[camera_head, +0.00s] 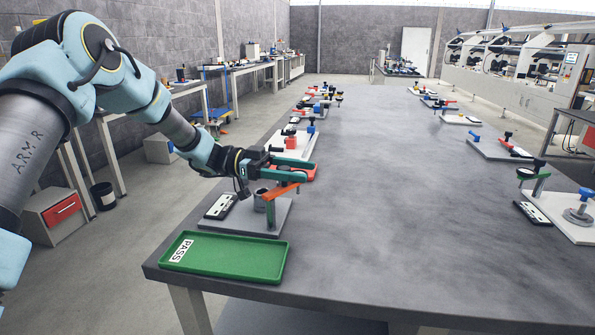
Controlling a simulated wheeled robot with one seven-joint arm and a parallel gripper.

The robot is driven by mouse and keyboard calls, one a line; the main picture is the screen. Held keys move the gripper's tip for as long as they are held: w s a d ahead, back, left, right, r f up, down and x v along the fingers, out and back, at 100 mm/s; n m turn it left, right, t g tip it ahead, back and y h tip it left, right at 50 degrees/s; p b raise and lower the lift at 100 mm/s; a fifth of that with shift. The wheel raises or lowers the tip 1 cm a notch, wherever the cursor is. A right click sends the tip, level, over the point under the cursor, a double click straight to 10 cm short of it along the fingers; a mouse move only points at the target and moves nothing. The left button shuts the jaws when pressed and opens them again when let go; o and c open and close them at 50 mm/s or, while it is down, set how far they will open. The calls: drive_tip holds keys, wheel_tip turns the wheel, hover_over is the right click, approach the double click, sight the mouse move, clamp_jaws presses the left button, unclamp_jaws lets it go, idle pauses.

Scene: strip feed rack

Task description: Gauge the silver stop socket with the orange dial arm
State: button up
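The orange dial arm (281,190) sits on an upright post on a grey base plate (247,213) near the table's front left. A short silver-grey cylinder (261,201), which looks like the stop socket, stands on the plate just left of the post, partly hidden by the dial arm. My gripper (306,172), with teal fingers, is just above and behind the orange arm. Red shows between the fingers; I cannot tell whether it is part of the gripper or a thing behind it. Contact with the orange arm cannot be made out.
A black-and-white gauge block (221,206) lies on the plate's left. A green PASS tray (225,257) lies in front at the table's corner. Other stations line the right edge; the table's middle (380,200) is clear.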

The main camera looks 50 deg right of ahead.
drive_tip(key=shift+w, duration=0.1)
drive_tip(key=b+v, duration=0.3)
drive_tip(key=v, duration=0.7)
drive_tip(key=shift+w+a, duration=0.2)
drive_tip(key=shift+w, duration=0.1)
drive_tip(key=shift+c, duration=0.3)
